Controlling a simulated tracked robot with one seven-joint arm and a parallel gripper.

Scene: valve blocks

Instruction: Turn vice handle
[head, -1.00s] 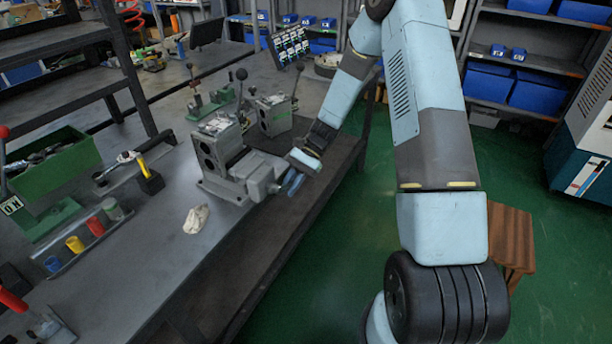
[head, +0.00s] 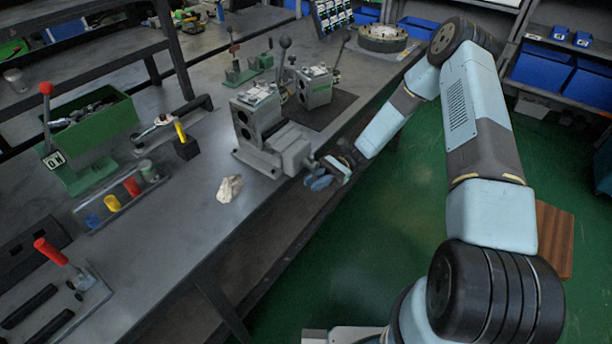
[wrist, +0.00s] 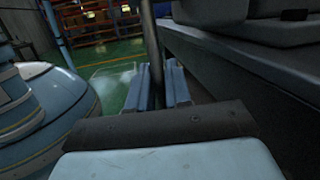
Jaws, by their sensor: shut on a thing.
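The grey vice (head: 296,150) is mounted at the right edge of the workbench, below a grey valve block (head: 254,110) with round holes. My gripper (head: 318,178) is at the vice's outer end, just past the bench edge, its blue fingers pointing left. In the wrist view, the fingers (wrist: 157,86) are closed around a thin upright metal rod, the vice handle (wrist: 150,40). The vice body (wrist: 215,10) shows at the upper right of that view. The handle is too small and covered to make out in the head view.
The bench edge (wrist: 240,75) runs close to the right of my gripper. A crumpled pale cloth (head: 230,188) lies on the bench. Another valve block (head: 314,88) and upright levers stand behind. Green floor right of the bench is open.

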